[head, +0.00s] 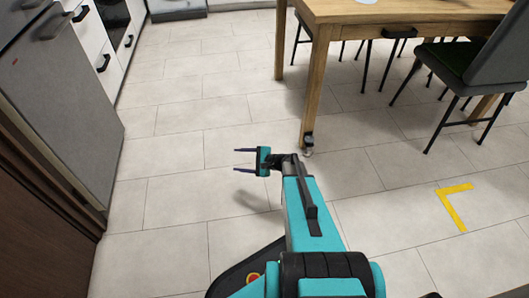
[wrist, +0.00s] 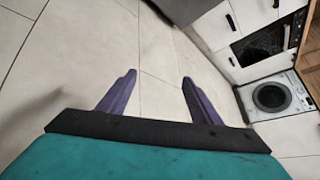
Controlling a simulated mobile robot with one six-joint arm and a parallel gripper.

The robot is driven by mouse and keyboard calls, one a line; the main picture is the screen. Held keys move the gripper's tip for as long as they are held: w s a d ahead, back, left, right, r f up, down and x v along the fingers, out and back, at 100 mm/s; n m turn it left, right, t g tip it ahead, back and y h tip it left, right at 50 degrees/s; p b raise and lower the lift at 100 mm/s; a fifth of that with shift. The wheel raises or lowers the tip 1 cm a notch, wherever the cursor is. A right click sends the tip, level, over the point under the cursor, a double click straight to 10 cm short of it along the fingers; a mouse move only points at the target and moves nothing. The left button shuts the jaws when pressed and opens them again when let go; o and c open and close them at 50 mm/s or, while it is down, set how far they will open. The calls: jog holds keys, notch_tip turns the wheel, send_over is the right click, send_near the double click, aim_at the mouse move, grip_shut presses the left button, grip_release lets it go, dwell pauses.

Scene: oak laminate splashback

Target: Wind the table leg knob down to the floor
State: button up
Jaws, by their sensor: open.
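The wooden table (head: 316,75) stands at the upper right in the head view. A small dark and metallic knob (head: 309,141) sits at the foot of its near leg, close to the floor; its exact shape is too small to tell. My gripper (head: 236,160) is to the left of that leg, with its fingers pointing left, away from the knob. In the wrist view its two purple fingers (wrist: 158,85) are spread apart with only floor tiles between them. The gripper is open and empty. The knob does not show in the wrist view.
A grey chair (head: 470,65) stands at the table's right side. Grey and white cabinets line the left. A washing machine (wrist: 272,97) shows in the wrist view. A yellow corner mark (head: 453,205) lies on the floor at right. The tiled floor around my gripper is clear.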

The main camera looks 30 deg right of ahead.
jog(key=s+a+r+n+g+h, duration=0.1)
jog(key=s+a+n+g+h, duration=0.1)
jog(key=s+a+n+g, duration=0.5)
jog(key=s+a+n+g+h, duration=0.2)
jog(key=s+a+n+g, duration=0.25)
jog(key=a+n, duration=0.55)
jog(key=s+f+n+g+h, duration=0.1)
jog(key=s+f, duration=0.3)
jog(key=s, duration=0.4)
jog(key=s+f+n+g+h, duration=0.1)
jog(key=s+f+g, duration=0.1)
jog(key=s+f, duration=0.3)
jog(key=s+f+n+g+h, duration=0.1)
jog(key=s+f, duration=0.4)
jog(key=s, duration=0.8)
jog(key=shift+d+g+h, duration=0.1)
jog(key=shift+g+h, duration=0.15)
jog(key=shift+h, duration=0.35)
jog(key=c, duration=0.6)
jog(key=shift+s, duration=0.2)
jog(key=shift+c, duration=0.6)
